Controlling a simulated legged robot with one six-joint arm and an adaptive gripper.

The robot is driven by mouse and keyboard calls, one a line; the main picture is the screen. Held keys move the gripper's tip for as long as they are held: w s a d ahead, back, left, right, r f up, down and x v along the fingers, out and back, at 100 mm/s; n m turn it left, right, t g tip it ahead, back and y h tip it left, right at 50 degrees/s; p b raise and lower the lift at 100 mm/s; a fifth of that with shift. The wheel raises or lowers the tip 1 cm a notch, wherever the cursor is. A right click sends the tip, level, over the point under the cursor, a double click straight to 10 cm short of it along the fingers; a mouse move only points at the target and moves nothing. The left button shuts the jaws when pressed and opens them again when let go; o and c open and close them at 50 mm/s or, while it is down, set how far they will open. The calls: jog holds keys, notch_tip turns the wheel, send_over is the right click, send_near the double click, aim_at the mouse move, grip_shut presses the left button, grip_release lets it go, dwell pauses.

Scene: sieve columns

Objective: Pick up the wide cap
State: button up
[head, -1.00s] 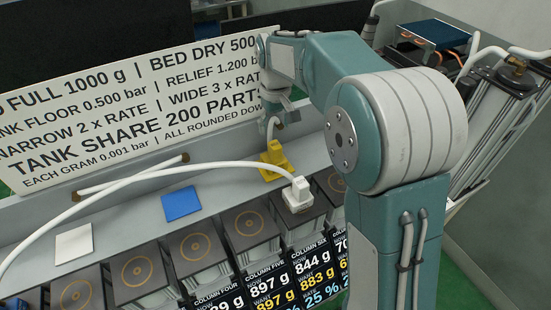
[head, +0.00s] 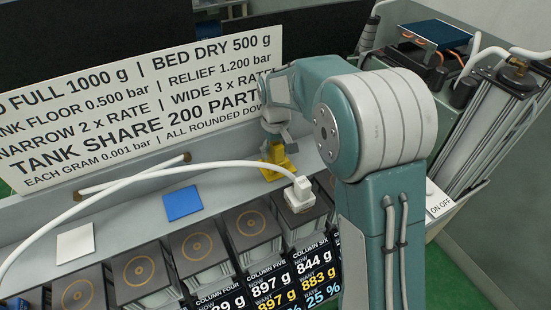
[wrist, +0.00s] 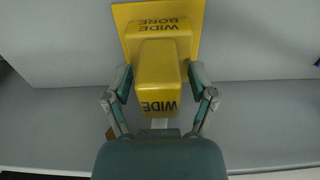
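The wide cap (wrist: 158,82) is a yellow block with "WIDE" on its face, standing on a yellow pad (wrist: 196,18) on the grey shelf. "WIDE BORE" is lettered on the yellow part behind its top. In the head view the cap (head: 278,158) is at the shelf's right part, partly hidden by my gripper (head: 277,143). In the wrist view my gripper (wrist: 160,82) has one finger on each side of the cap, close to its sides. The fingers are apart; firm contact on either side is not clear.
A white hose ends in a pale connector (head: 298,194) in front of the cap. A blue pad (head: 182,203) and a white pad (head: 75,242) lie on the shelf to the left. Dark-topped columns (head: 196,249) line the front. A lettered sign (head: 140,105) stands behind.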

grip_shut()
jog(key=shift+r, duration=0.1)
